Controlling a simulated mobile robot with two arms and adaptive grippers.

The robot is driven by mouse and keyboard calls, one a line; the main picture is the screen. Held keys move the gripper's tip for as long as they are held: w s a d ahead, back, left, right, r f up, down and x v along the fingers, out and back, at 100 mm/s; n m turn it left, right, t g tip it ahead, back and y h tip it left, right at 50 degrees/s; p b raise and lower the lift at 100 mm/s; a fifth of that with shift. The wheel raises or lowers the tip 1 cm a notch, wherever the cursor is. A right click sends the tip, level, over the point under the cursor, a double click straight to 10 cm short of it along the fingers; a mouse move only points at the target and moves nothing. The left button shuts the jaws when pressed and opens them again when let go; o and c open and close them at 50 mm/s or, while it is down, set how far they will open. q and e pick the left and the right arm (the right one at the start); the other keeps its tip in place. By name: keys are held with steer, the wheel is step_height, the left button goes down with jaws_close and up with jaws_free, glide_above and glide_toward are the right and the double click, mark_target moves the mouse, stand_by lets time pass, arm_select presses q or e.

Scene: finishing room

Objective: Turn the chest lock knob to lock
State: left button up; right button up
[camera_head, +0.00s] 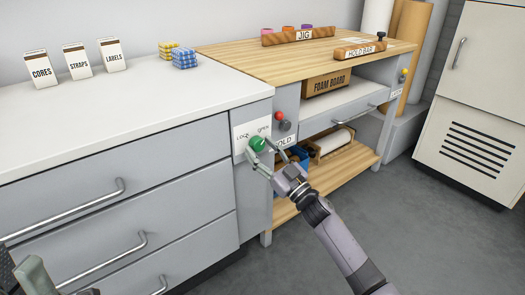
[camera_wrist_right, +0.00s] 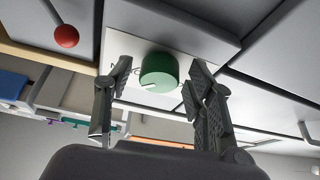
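The green lock knob (camera_head: 257,143) sits on a white label plate (camera_head: 240,131) at the right end of the drawer chest (camera_head: 130,200). My right gripper (camera_head: 266,151) is at the knob, fingers apart. In the right wrist view the green knob (camera_wrist_right: 159,70) lies between the spread fingertips (camera_wrist_right: 157,80), with a visible gap on each side. A pale pointer line shows on the knob's near edge. Part of my left gripper (camera_head: 38,277) shows at the bottom left, cut off by the frame.
A red-knobbed lever (camera_head: 284,125) stands just right of the plate, near the HOLD label (camera_head: 286,142); its red ball (camera_wrist_right: 66,36) shows in the wrist view. A wooden workbench (camera_head: 290,55) with shelves stands to the right. The floor (camera_head: 430,230) at right is clear.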

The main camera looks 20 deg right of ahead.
steer(key=c, duration=1)
steer(key=shift+o, duration=0.2)
